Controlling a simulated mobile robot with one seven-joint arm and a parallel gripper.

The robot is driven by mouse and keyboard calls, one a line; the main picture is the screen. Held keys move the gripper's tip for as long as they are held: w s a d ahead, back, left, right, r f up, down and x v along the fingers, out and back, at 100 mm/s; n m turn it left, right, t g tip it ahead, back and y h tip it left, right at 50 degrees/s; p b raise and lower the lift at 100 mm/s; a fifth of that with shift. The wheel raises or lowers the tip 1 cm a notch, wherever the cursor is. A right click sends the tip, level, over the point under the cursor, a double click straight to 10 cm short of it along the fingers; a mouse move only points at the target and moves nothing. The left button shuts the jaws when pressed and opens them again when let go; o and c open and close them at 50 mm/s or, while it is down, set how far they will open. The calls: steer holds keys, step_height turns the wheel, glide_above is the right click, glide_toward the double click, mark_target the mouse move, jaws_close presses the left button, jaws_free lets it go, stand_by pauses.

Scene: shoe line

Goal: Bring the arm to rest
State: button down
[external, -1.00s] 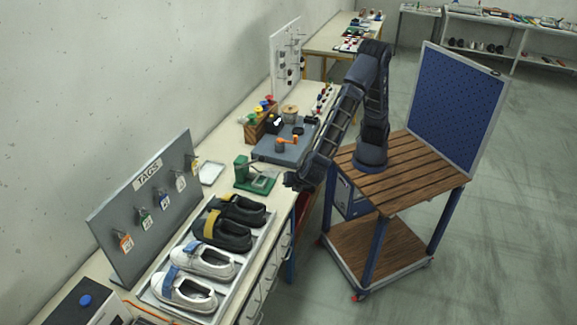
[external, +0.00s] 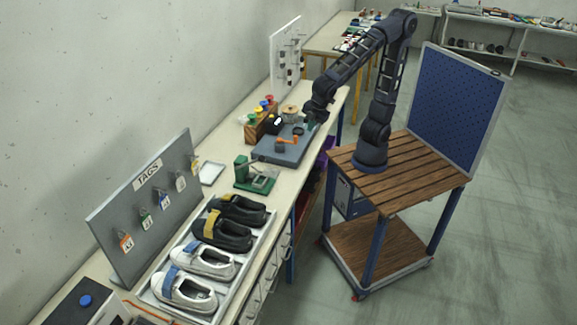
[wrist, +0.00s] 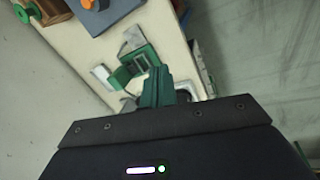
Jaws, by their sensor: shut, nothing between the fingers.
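My arm (external: 385,85) stands on the slatted wooden top of my cart, raised and bent toward the workbench (external: 222,140). My gripper (external: 314,116) hangs above the bench near the right edge of the grey mat, shut and empty. In the wrist view my gripper's fingers (wrist: 157,88) are closed together in front of the dark housing, with the bench below. The gripper touches nothing that I can see.
On the bench are a grey mat (external: 284,152) with an orange-handled tool, a green device (external: 255,176), a wooden block with colored knobs (external: 262,124), a tag board (external: 150,205) and a tray with shoes (external: 205,262). Open floor lies to the right.

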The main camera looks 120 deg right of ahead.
steer(key=s+d+r+m+t+y, duration=0.1)
steer(key=s+d+m, duration=0.1)
steer(key=s, duration=0.6)
steer(key=s+d+r+m+t+y, duration=0.1)
steer(key=s+m, duration=0.3)
steer(key=s, duration=0.4)
steer(key=shift+s+d+t+y, duration=0.3)
steer(key=shift+d+t+y, duration=0.1)
steer(key=shift+t, duration=0.1)
